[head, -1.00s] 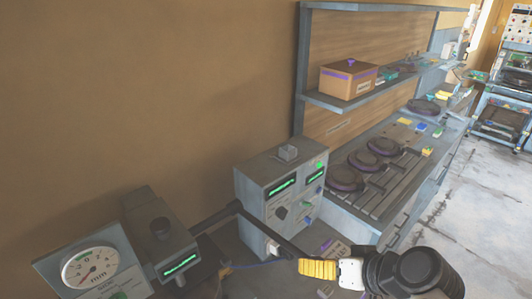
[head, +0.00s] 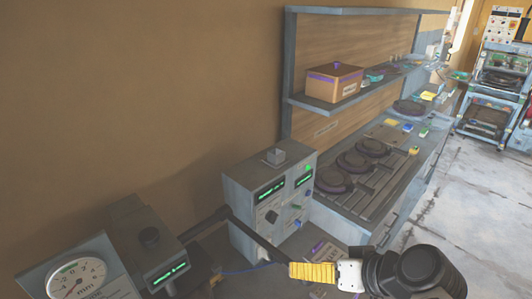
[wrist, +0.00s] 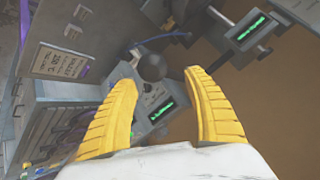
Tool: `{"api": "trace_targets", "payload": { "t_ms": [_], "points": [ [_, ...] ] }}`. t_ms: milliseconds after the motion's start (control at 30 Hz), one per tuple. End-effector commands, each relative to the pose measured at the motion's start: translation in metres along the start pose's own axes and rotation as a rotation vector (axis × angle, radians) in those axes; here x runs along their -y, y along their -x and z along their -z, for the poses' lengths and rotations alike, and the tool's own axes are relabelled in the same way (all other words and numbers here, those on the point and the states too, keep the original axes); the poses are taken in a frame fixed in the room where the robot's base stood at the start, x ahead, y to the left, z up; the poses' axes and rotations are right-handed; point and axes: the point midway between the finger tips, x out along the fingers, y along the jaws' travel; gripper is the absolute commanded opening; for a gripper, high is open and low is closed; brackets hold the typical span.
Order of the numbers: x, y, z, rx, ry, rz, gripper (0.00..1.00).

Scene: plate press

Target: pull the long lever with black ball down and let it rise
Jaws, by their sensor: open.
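The black ball (wrist: 151,67) shows in the wrist view between and just beyond the fingertips of my gripper (wrist: 163,76). The gripper is open, its two yellow fingers on either side of the ball in the picture, with space visible around it. I cannot tell how deep the ball sits between them. In the head view, a long dark lever (head: 250,236) slopes down to the right towards my gripper (head: 291,270). The ball cannot be made out there, near the yellow fingers.
A grey control box (head: 262,195) with green displays stands behind the lever. A dial gauge (head: 77,278) and a second grey unit (head: 150,240) are at lower left. A bench (head: 400,160) with dark round plates and a shelf (head: 330,103) holding an orange box run along the wall.

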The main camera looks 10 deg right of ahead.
Motion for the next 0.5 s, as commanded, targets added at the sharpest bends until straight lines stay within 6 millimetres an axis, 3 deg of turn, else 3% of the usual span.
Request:
{"api": "trace_targets", "payload": {
  "t_ms": [500],
  "points": [
    [-0.001, 0.084, 0.0, -0.003, -0.005, -0.004, 0.6]
  ]
}}
